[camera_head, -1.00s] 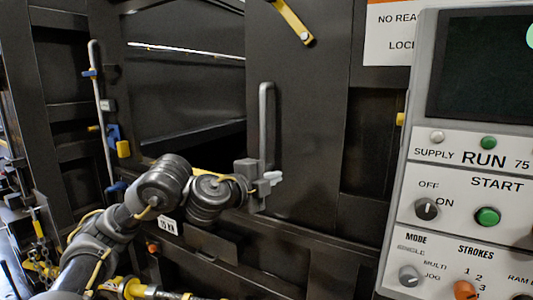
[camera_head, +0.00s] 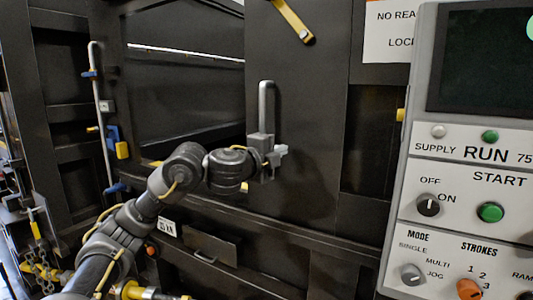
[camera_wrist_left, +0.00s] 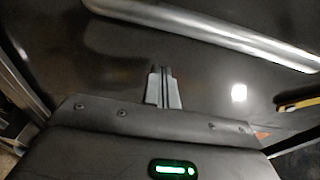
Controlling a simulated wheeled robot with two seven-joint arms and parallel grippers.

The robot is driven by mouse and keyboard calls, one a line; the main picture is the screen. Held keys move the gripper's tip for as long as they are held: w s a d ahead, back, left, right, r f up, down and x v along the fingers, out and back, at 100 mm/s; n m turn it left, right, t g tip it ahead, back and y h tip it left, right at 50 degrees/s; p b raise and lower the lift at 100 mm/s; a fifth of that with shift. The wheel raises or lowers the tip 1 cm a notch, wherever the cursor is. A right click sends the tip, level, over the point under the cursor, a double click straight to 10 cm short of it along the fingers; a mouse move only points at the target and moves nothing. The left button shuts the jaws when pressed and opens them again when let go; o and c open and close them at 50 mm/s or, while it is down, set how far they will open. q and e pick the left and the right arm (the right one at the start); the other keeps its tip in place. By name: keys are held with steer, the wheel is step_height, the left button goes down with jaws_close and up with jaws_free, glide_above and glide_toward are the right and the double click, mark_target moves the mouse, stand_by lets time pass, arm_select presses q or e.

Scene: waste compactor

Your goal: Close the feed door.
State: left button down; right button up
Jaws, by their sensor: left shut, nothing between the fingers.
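The feed door (camera_head: 310,130) is a dark panel in the middle of the head view, with a grey vertical bar handle (camera_head: 266,95). An open dark gap (camera_head: 185,95) shows left of the door's edge. My left gripper (camera_head: 279,153) is in front of the door at the handle's lower part, which it partly hides. In the left wrist view its fingers (camera_wrist_left: 163,86) are together and empty. The handle (camera_wrist_left: 220,35) crosses the upper right of that view, beside the fingers and not between them. Whether the gripper touches the handle or door I cannot tell. My right gripper is not in view.
A control panel (camera_head: 470,165) with a screen, knobs and green buttons stands close at the right. A yellow bar (camera_head: 293,20) sits on the door's upper part. A ledge (camera_head: 300,232) runs below the door. A thin upright rod (camera_head: 101,110) stands at the left.

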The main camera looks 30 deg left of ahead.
arm_select(q)
steer(key=a, duration=0.3)
steer(key=shift+s+a+p, duration=0.3)
steer(key=shift+s+p, duration=0.05)
steer(key=shift+p, duration=0.05)
